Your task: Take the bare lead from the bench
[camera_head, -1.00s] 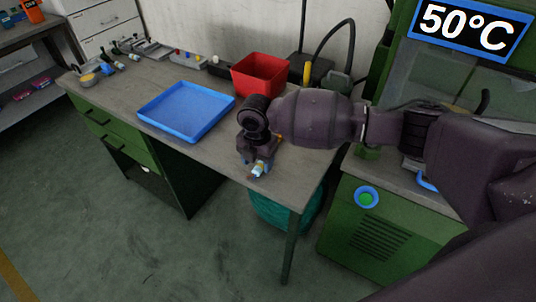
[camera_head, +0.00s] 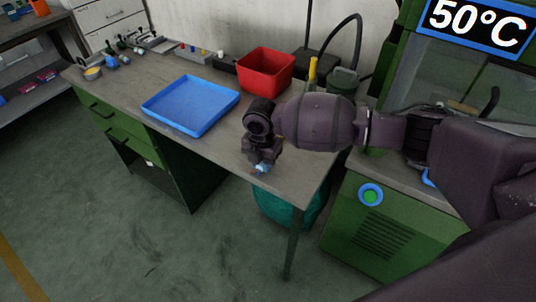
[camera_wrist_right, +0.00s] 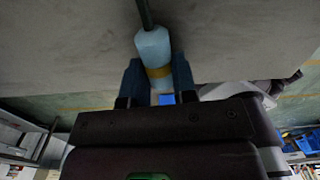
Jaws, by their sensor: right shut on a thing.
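The bare lead shows as a pale blue plug body (camera_wrist_right: 152,46) with a yellow band and a dark cable leading away at the top of the right wrist view. My right gripper (camera_wrist_right: 158,76) is shut on it, with a blue finger on either side of the body. In the head view, my right gripper (camera_head: 262,167) points down at the front edge of the bench (camera_head: 222,147). Only a small pale blue bit of the lead shows there; the rest is hidden by the gripper. My left gripper is not in view.
A blue tray (camera_head: 190,105) lies on the bench left of my right gripper. A red bin (camera_head: 265,70) stands behind it. Several small tools and parts line the bench's back edge. A green machine (camera_head: 378,232) with a 50°C display (camera_head: 480,22) stands at the right.

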